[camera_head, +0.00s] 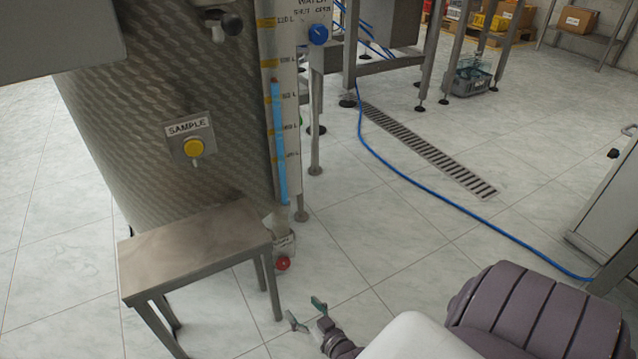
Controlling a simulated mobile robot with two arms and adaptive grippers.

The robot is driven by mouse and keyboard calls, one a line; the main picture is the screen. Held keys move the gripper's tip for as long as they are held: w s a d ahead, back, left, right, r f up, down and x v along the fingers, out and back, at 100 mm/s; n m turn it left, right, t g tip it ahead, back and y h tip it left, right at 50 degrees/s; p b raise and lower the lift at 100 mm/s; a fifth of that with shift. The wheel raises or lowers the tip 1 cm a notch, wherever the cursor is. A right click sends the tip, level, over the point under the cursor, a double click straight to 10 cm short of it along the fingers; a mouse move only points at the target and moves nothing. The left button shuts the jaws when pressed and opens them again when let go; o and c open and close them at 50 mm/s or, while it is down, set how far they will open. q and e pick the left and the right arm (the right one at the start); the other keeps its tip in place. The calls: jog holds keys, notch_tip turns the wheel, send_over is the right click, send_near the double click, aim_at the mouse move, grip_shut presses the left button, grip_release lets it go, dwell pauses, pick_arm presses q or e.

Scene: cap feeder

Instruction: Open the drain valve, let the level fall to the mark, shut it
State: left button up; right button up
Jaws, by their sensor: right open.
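A large steel tank (165,100) stands at left with a vertical level gauge on its right edge. A blue liquid column (280,145) fills the gauge to between two yellow scale marks, below the upper ones; the numbers are too small to read surely. My left gripper is out of view.
A steel step stool (195,246) stands before the tank, left of the red knob. A yellow SAMPLE button (193,147) and a blue WATER knob (318,34) are higher. A blue hose (400,177) crosses the floor beside a drain grate (430,150). Tiled floor between is clear.

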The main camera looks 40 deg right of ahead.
jog(key=s+a+r+n+g+y+p, duration=0.1)
jog(key=s+a+r+g+p, duration=0.1)
jog(key=s+p, duration=0.3)
jog(key=s+a+r+n+g+y+p, duration=0.1)
jog(key=s+a+r+g+p, duration=0.1)
jog(key=p, duration=1.2)
jog(key=s+r+g, duration=0.1)
jog(key=s+r, duration=0.1)
jog(key=s, duration=0.1)
jog(key=shift+s+a+n+g, duration=0.3)
jog(key=shift+s+n, duration=0.1)
dwell(5.4)
